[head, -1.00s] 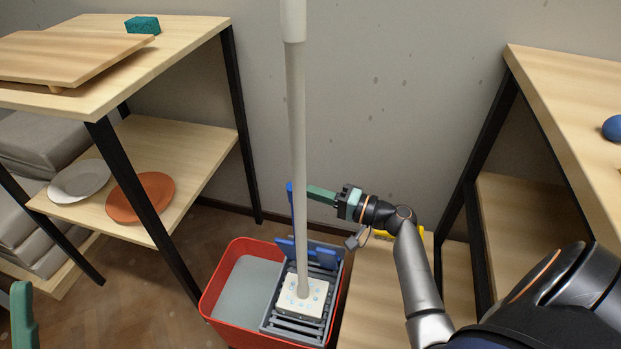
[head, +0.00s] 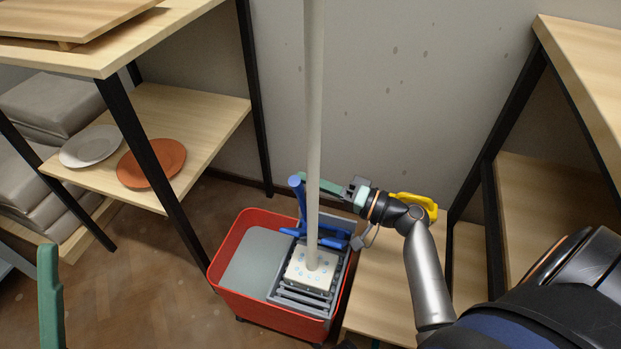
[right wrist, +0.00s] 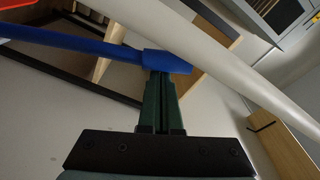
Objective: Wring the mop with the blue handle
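The mop's pale pole (head: 314,120) stands upright, its white head (head: 312,270) resting in the grey wringer (head: 300,298) on the red bucket (head: 240,299). The wringer's blue handle (head: 300,200) rises behind the pole and leans toward me. My right gripper (head: 310,186) is at the top of this handle, its fingertips partly behind the pole. In the right wrist view, the green fingers (right wrist: 161,80) are close together on the end of the blue handle (right wrist: 90,44), with the pole passing close by. One green finger of my left gripper (head: 50,295) shows at the lower left, away from the bucket.
A shelf with a grey plate (head: 91,146) and an orange plate (head: 152,163) stands at left. A low wooden board (head: 385,290) lies right of the bucket, with a yellow object (head: 418,203) behind my right wrist. Wooden floor (head: 140,290) is clear left of the bucket.

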